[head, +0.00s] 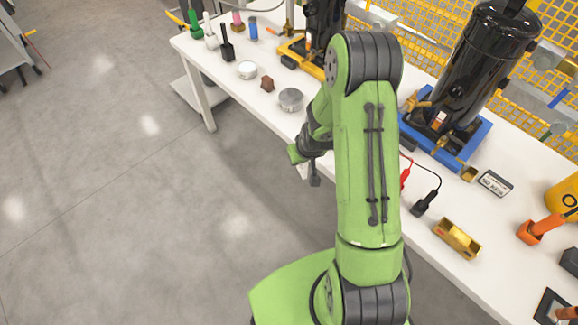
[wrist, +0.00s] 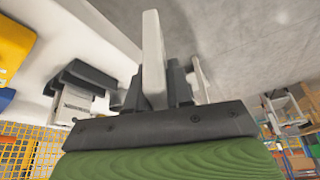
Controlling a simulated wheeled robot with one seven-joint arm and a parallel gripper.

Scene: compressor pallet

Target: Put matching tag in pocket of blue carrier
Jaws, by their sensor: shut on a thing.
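My gripper (head: 308,172) hangs off the front of the white table, left of my green arm. In the wrist view my gripper (wrist: 158,95) is shut on a pale, thin tag (wrist: 152,50), seen nearly edge-on; its lettering cannot be read. A white bit of the tag (head: 302,171) shows below the gripper in the head view. The blue carrier (head: 478,145) stands on the table to the right, under a black cylindrical compressor (head: 480,65). My gripper is well apart from it. I cannot make out the carrier's pocket clearly.
Another labelled plate (head: 495,183) lies beside the blue carrier. A yellow carrier (head: 300,55) with a black compressor stands farther back. Test leads (head: 421,204), a brass block (head: 457,238) and an orange tool (head: 540,228) lie on the table (head: 420,240).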

